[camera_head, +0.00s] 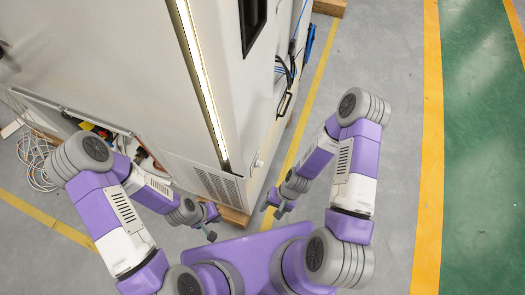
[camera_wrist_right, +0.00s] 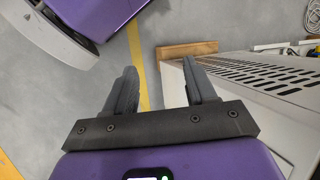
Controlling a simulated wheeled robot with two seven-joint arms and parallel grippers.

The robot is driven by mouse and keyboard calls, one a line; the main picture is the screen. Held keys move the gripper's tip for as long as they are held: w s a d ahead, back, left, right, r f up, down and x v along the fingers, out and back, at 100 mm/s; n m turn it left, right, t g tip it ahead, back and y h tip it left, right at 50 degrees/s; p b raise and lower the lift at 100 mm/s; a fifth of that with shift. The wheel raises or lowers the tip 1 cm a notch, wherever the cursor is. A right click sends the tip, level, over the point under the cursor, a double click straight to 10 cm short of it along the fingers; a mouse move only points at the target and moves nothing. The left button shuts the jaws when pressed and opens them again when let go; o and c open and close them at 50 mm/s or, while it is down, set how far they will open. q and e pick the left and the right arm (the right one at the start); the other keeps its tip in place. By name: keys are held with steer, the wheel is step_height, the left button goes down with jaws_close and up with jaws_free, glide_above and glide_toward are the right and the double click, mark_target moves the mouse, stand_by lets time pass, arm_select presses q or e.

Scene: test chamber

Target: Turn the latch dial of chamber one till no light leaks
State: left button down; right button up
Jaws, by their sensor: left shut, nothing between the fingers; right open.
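A large white chamber (camera_head: 120,60) fills the upper left of the head view. A bright, pale yellow strip of light (camera_head: 205,90) runs down its near vertical edge. A small pale fitting (camera_head: 258,161) sits low on its right side; I cannot tell whether it is the latch dial. My left gripper (camera_head: 212,224) is shut and empty, low in front of the chamber. My right gripper (camera_head: 274,207) is open and empty, low beside the chamber's right side.
A vented panel (camera_head: 220,186) is low on the chamber, above a wooden block (camera_head: 235,217). An open lower bay (camera_head: 110,132) shows cables and parts at left. White cable (camera_head: 38,165) lies coiled on the floor. Blue and black cables (camera_head: 290,68) hang at right. Floor at right is clear.

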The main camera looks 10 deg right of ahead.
steer(key=f+m+g+y, duration=0.1)
steer(key=f+m+y, duration=0.1)
steer(key=m+y, duration=0.25)
steer(key=m+t+y+p, duration=0.1)
steer(key=m+t+y, duration=0.5)
steer(key=m+t, duration=0.65)
glide_toward(259, 164)
steer(key=x, duration=0.7)
steer(key=shift+w+f+m+g, duration=0.3)
steer(key=shift+w+f+g, duration=0.15)
steer(key=shift+f, duration=0.15)
steer(key=shift+a, duration=0.1)
jaws_close()
steer(key=shift+m+b, duration=0.6)
steer(key=shift+m, duration=1.6)
